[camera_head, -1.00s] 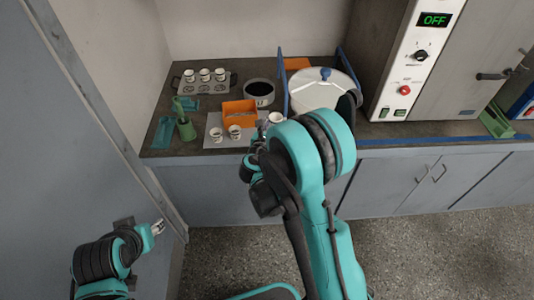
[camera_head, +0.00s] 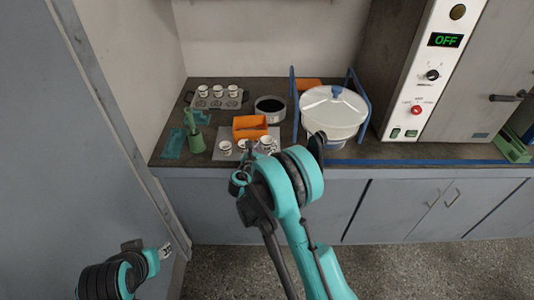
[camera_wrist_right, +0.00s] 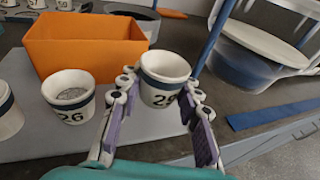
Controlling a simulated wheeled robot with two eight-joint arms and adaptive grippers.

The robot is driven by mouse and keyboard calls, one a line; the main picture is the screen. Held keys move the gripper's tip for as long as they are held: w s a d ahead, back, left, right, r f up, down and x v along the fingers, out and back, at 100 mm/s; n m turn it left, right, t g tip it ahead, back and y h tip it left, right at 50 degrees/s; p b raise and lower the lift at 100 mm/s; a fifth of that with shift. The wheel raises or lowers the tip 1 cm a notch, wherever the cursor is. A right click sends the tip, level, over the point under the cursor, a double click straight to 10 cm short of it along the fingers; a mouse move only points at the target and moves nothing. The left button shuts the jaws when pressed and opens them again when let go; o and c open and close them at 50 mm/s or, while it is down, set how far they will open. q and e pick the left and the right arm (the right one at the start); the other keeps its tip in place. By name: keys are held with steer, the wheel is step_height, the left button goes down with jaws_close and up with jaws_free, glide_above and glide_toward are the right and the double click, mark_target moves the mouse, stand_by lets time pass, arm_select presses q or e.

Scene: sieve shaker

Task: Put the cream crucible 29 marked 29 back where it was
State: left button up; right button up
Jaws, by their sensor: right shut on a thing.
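The cream crucible 29 (camera_wrist_right: 163,78) has a dark blue band and a "29" on its side. It stands upright between the fingers of my right gripper (camera_wrist_right: 158,92), which is shut on it. In the head view crucible 29 (camera_head: 266,142) is just right of and in front of the orange box, at the grey mat (camera_head: 222,157). I cannot tell whether its base touches the mat. Crucible 26 (camera_wrist_right: 70,98) stands on the mat left of the gripper; another banded crucible (camera_wrist_right: 5,110) is at the left edge. My left gripper (camera_head: 167,250) hangs low at the left; its finger state is unclear.
The orange box (camera_head: 250,128) stands right behind the crucibles. A dark-filled pot (camera_head: 270,108) and white lidded vessel (camera_head: 333,108) stand behind and right. A grey rack (camera_head: 217,101) holds several crucibles. A green holder (camera_head: 196,143) is left. Blue tape (camera_head: 420,161) runs along the counter.

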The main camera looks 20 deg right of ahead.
step_height(320, 180, down, 4)
steer(key=shift+r+b, duration=0.15)
steer(key=shift+b, duration=0.65)
steer(key=shift+r, duration=0.2)
steer(key=shift+f, duration=0.2)
steer(key=o, duration=1.2)
steer(key=shift+c, duration=0.2)
steer(key=shift+r, duration=0.1)
